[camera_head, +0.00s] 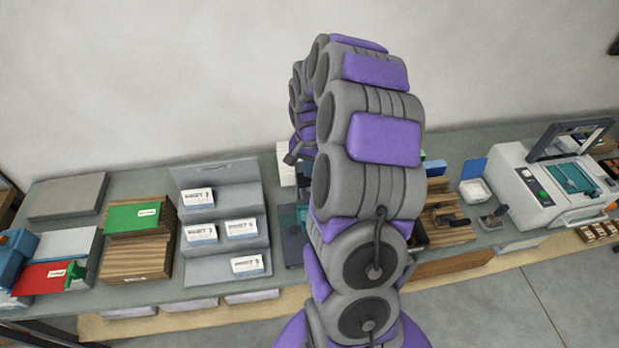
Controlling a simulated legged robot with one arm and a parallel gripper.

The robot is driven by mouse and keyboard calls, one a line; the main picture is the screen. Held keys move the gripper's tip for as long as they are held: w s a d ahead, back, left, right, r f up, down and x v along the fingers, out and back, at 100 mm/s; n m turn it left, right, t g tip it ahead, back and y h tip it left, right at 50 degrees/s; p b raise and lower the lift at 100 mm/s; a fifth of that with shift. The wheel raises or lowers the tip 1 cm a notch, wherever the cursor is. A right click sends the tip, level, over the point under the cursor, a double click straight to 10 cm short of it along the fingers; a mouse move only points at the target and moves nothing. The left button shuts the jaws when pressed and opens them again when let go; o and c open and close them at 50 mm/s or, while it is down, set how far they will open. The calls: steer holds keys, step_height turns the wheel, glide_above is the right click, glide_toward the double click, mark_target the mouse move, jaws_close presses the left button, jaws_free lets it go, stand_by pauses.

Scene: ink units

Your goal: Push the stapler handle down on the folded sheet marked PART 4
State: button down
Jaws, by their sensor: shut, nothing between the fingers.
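My raised arm fills the middle, curving up and over and back down behind itself. I cannot tell which is marked PART 4.
The rack (186,178), brown stacks (135,262) with a green card, and a red sheet (40,278) beside a blue device (18,250) stand left. A grey-white machine (530,207) with a raised frame stands right. A white tray (475,192) is beside it. The workbench is crowded.

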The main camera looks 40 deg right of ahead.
steer(key=shift+f+b, duration=0.8)
steer(key=shift+f, duration=0.65)
step_height(320, 180, up, 9)
steer(key=p, duration=0.1)
steer(key=shift+r, duration=0.1)
stand_by(0.4)
